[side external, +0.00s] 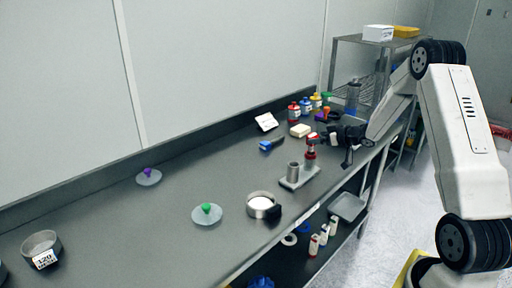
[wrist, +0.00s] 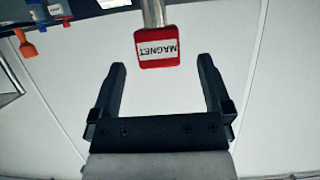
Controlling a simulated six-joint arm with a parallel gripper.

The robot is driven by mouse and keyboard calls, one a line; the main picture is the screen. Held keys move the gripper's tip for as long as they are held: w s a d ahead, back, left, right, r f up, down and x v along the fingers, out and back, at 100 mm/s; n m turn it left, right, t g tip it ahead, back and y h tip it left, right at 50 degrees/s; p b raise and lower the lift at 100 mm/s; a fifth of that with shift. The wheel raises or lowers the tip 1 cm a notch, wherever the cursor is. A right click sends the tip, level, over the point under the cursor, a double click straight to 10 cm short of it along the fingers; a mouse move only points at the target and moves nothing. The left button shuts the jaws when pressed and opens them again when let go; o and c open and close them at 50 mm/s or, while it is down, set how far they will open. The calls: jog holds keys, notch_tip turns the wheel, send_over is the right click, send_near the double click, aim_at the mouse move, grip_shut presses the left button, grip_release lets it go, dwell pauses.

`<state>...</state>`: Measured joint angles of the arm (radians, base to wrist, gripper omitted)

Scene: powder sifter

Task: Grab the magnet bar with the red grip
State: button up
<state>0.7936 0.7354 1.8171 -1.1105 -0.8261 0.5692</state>
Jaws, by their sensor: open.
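The magnet bar has a square red grip (wrist: 158,64) with a white MAGNET label and a silver rod (wrist: 154,14). In the wrist view it lies at top centre, lined up with the gap between my fingers; the rod's far end is cut off. In the side view the red grip (side external: 311,139) appears on top of an upright piece at the pale stand. My gripper (wrist: 162,63) is open and empty, its fingertips close to the grip's near edge. In the side view my dark gripper (side external: 331,136) is just right of the grip; its fingers are hard to make out.
The pale stand (side external: 312,179) also bears a grey cup (side external: 292,171). Several coloured bottles (side external: 305,104) stand behind. A white block (side external: 300,131) and blue item (side external: 271,144) lie farther left. A sieve (side external: 251,197) sits front left.

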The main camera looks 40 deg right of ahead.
jog(key=shift+w, duration=0.1)
send_over(307, 152)
jog(key=shift+f, duration=1)
grip_shut()
